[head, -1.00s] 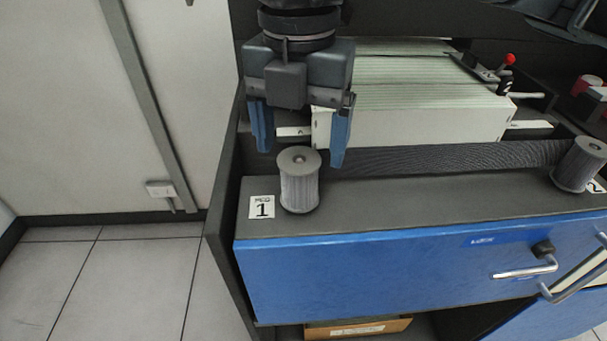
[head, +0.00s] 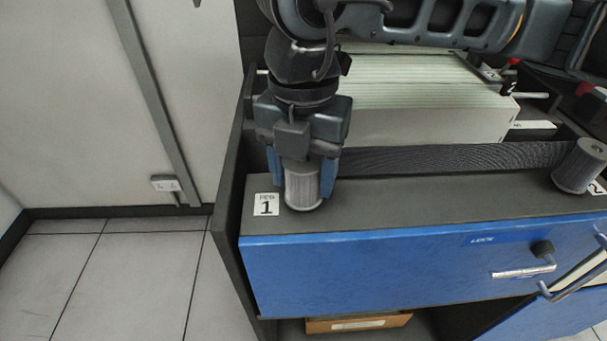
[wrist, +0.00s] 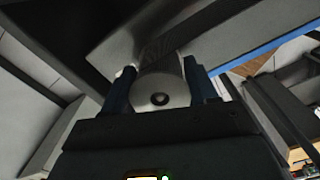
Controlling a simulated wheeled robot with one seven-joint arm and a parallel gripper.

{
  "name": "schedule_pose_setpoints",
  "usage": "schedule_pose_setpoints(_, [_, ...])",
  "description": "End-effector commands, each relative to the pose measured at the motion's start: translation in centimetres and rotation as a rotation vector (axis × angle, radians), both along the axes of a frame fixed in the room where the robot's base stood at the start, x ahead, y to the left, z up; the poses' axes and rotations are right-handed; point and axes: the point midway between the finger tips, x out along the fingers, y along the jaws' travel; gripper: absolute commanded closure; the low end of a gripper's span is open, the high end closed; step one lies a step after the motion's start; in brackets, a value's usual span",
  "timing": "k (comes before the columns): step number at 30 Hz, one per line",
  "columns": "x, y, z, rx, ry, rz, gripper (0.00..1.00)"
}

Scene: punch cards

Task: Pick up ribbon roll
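A grey cylindrical ribbon roll (head: 303,190) stands upright on the dark ledge beside the label "1". My gripper (head: 302,178) is above it, pointing down, with one blue finger on each side of the roll. In the wrist view the fingers (wrist: 160,90) close in on both sides of the roll (wrist: 150,93), whose round end with a dark centre hole faces the camera. The fingers appear to touch it. The roll's top is hidden by the gripper in the head view. A second grey roll (head: 578,166) stands at the right by the label "2".
The label "1" (head: 266,204) lies left of the held roll. A dark ribbed ribbon (head: 450,158) runs along behind the ledge. A pale stack of paper or cards (head: 420,115) stands behind it. A blue drawer front (head: 390,270) with a metal handle (head: 525,268) is below.

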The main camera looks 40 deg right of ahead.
Motion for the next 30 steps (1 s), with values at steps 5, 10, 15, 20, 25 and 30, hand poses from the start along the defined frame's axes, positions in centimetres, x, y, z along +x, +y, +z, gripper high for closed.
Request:
schedule_pose_setpoints(5, [0.0,0.0,0.0,0.000,0.000,0.000,0.60])
schedule_pose_setpoints(10, [0.0,0.0,0.0,0.000,0.000,0.000,0.77])
schedule_pose_setpoints(15, [0.0,0.0,0.0,0.000,0.000,0.000,0.77])
schedule_pose_setpoints(20, [0.1,0.0,0.7,0.000,-0.002,0.000,0.77])
schedule_pose_setpoints(25, [0.1,-0.1,3.5,-0.003,-0.004,0.001,0.77])
schedule_pose_setpoints(30, [0.1,0.0,6.8,-0.003,-0.005,0.000,0.77])
